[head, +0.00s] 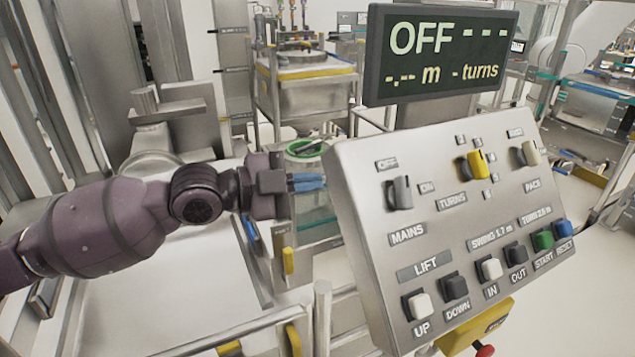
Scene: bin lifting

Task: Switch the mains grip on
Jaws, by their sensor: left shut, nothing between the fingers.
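The mains grip (400,193) is a grey rotary knob at the upper left of the sloped metal control panel (365,235). It stands roughly upright, with OFF printed above it, ON to its right and MAINS below it. The dark display (440,55) above the panel reads OFF, with dashes for the metres and turns. My left gripper (310,182) is shut and empty, its blue fingertips pointing right. It is left of the panel's edge, at about the knob's height in the picture, and apart from the knob. My right gripper is not in view.
A yellow turns knob (477,164) and a beige pace knob (528,154) sit further right. Several push buttons line the panel's lower part. A red knob (484,350) on a yellow box is below. Metal frames and bins stand behind my left arm.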

